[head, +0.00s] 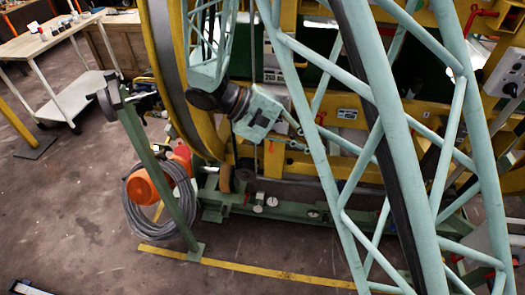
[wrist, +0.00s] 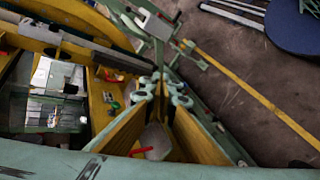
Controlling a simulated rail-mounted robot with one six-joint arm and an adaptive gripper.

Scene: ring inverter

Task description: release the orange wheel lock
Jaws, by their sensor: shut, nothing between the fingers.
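An orange rounded part (head: 143,187) shows in the head view, beside a coil of grey cable and a green post. An orange-red part (head: 182,156) sits just above it, close to the yellow ring. I cannot tell which of these, if either, is the wheel lock. My gripper (wrist: 160,80) shows in the wrist view with its teal fingers shut and empty, in front of yellow panels. No clearly orange lock is seen at its fingertips. In the head view its fingers cannot be made out behind the teal framework.
A large yellow ring (head: 172,75) stands on a green base. The green post (head: 155,165) and cable coil (head: 175,205) are left of it. A trolley table (head: 50,40) is at the far left. A yellow floor line (head: 260,270) crosses open floor.

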